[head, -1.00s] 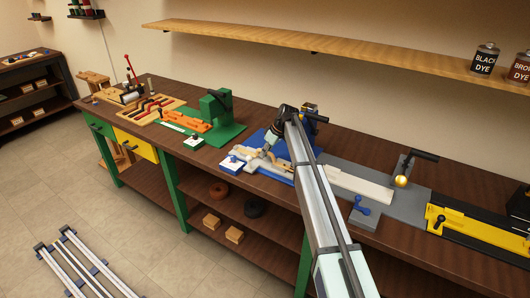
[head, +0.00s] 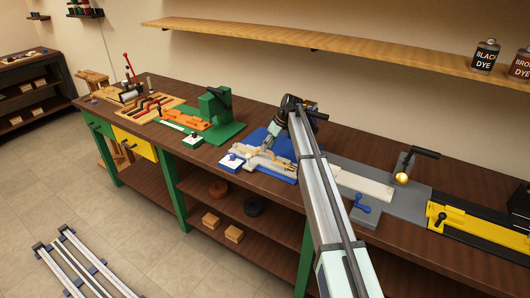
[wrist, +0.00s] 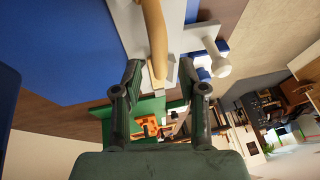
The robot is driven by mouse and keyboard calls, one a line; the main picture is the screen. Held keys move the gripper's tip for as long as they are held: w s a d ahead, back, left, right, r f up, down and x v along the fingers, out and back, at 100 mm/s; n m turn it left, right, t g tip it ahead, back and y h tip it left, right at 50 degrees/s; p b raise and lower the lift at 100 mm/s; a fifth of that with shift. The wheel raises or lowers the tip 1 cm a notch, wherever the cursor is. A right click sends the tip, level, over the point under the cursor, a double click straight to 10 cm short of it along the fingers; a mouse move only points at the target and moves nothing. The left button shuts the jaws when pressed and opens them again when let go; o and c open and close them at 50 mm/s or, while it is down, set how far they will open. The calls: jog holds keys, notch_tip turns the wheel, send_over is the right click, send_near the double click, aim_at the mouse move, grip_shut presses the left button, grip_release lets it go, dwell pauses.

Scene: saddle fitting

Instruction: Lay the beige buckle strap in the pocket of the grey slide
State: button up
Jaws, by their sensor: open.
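The beige buckle strap (wrist: 153,32) shows in the wrist view as a tan band running down to an end between my fingertips. It lies over a pale grey piece (wrist: 130,25), which looks like the grey slide; I cannot tell whether it sits fully in the pocket. My gripper (wrist: 160,78) is open, one finger on each side of the strap's end, with gaps visible. In the head view my gripper (head: 269,146) is just above the blue station, where the strap (head: 268,160) shows small and tan on the pale slide (head: 246,153).
A blue base plate (head: 285,147) lies under the slide, with a blue-and-white block (head: 231,163) at its front left. A green press (head: 214,106) stands to the left. A grey station (head: 408,200) and a yellow one (head: 470,230) lie to the right. A shelf (head: 330,48) runs above.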

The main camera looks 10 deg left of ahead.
jog(key=b+v, duration=0.2)
jog(key=v, duration=0.6)
jog(key=shift+r, duration=0.25)
